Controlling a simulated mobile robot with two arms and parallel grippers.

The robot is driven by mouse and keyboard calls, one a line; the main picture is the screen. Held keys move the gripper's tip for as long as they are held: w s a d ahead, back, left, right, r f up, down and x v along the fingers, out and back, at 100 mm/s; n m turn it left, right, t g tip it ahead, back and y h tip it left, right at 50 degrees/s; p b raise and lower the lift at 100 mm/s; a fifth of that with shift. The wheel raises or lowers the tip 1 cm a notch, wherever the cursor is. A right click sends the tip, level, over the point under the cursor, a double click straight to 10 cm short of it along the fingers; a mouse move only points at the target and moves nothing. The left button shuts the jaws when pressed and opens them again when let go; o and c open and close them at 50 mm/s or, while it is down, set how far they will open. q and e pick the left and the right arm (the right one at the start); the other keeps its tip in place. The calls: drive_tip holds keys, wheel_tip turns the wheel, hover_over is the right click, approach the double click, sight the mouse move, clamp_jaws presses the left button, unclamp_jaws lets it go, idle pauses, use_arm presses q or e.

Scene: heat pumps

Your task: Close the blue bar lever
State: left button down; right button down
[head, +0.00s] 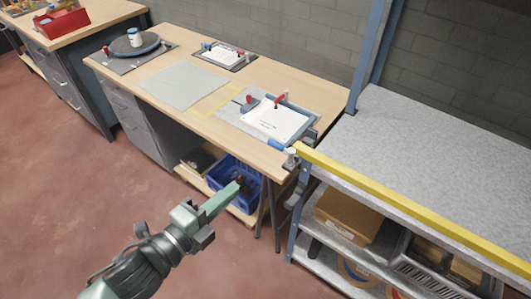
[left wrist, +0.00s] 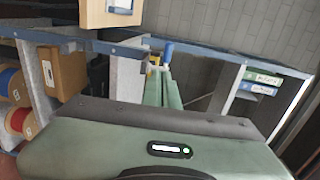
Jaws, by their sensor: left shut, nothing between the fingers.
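The blue bar lever (head: 276,145) is at the front right corner of the wooden workbench (head: 175,105). Its blue grip lies beside a small metal fitting (head: 291,155) at the bench edge. In the left wrist view a blue grip (left wrist: 168,49) shows just beyond the fingertips. My left gripper (head: 240,183) is shut and empty. In the head view it appears below and left of the lever, in front of the bench, apart from the lever. Its green fingers (left wrist: 163,88) also show in the left wrist view. My right gripper is not in view.
A grey shelf (head: 440,150) with a yellow front edge (head: 410,210) stands close on the right. A blue crate (head: 232,172) is under the bench. The floor at left is clear.

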use_arm(q)
drive_tip(key=shift+w, duration=0.1)
drive_tip(key=shift+d, duration=0.1)
drive_tip(key=r+p+x, duration=0.1)
drive_tip(key=p+x, duration=0.4)
drive_tip(key=x, duration=0.8)
drive_tip(key=shift+w+d, duration=0.25)
drive_tip(key=shift+w, duration=0.15)
drive_tip(key=shift+r, duration=0.1)
